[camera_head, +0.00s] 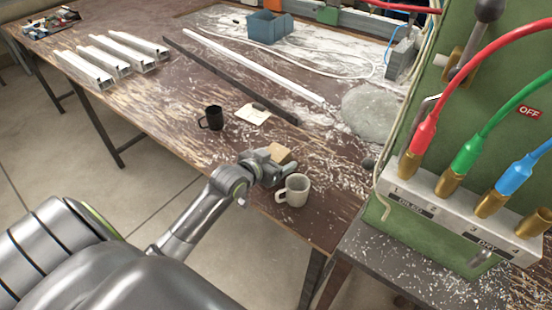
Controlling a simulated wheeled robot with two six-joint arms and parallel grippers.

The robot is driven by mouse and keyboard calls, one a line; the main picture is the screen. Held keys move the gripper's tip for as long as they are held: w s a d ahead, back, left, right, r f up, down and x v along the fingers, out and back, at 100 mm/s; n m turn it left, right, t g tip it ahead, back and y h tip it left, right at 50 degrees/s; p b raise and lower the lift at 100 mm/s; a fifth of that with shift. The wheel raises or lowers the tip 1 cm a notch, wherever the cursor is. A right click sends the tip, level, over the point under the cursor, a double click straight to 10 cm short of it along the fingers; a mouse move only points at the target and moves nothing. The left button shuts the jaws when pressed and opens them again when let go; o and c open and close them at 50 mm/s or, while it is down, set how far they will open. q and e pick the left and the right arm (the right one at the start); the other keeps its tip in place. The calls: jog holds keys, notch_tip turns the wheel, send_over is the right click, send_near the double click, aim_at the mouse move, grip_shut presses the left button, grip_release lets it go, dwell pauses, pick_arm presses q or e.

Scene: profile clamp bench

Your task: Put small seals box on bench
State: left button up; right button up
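A small tan box (279,152), which looks like the seals box, shows at my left gripper, over the near part of the wooden bench (190,130). My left gripper (277,170) is at the box's near side and hides its lower part. I cannot tell whether the fingers are closed on the box, or whether the box rests on the bench or is a little above it. My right gripper is not in view.
A pale mug (293,190) stands close to the right of my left gripper. A black mug (212,118) and a paper (253,114) lie farther left. A blue bin (269,27) stands at the back. A green panel (460,120) with hoses is at right.

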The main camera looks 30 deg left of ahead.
pick_arm(q)
jog(key=shift+r, duration=0.25)
jog(key=shift+s, duration=0.3)
jog(key=v, duration=1.1)
jog(key=shift+s, duration=0.2)
